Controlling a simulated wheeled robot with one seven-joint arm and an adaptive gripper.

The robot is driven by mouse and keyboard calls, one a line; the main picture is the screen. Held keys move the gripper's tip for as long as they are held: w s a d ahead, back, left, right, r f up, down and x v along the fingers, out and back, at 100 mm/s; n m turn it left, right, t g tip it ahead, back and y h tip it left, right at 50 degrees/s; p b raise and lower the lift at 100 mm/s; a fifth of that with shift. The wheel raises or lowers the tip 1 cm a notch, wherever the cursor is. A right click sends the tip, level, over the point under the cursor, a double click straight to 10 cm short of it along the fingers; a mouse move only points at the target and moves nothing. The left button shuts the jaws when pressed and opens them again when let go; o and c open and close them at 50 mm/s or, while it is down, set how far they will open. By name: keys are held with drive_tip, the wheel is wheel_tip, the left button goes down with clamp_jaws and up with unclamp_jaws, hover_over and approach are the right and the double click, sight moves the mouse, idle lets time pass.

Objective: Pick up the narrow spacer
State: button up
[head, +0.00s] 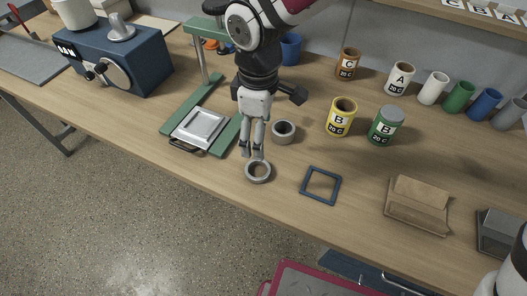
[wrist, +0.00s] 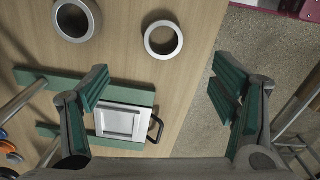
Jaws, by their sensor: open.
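Two grey rings lie flat on the wooden table. The lower, thinner one, which looks like the narrow spacer (head: 258,180), is close to the front edge. It also shows at top centre in the wrist view (wrist: 163,57). The taller grey ring (head: 283,141) stands behind it and to the right, and at upper left in the wrist view (wrist: 75,40). My gripper (head: 252,153) points down just behind the narrow spacer. In the wrist view its fingers (wrist: 160,88) are wide apart with nothing held, and the narrow spacer is ahead of them, between their lines.
A green-framed stand (head: 172,124) with a silver plate (head: 200,127) is left of my gripper. A blue square frame (head: 321,199) lies to the right. Yellow (head: 338,129) and green (head: 384,138) cans stand farther back.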

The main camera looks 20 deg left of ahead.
hover_over(258, 173)
drive_tip(key=f, duration=0.7)
drive_tip(key=shift+w+d+f, duration=0.2)
drive_tip(key=shift+w+f, duration=0.05)
drive_tip(key=shift+f, duration=0.15)
drive_tip(key=f, duration=0.4)
drive_tip(key=shift+s+a+f, duration=0.15)
drive_tip(key=shift+s+f, duration=0.1)
drive_tip(key=shift+s, duration=0.05)
drive_tip(key=shift+f, duration=0.45)
drive_tip(key=c, duration=1.2)
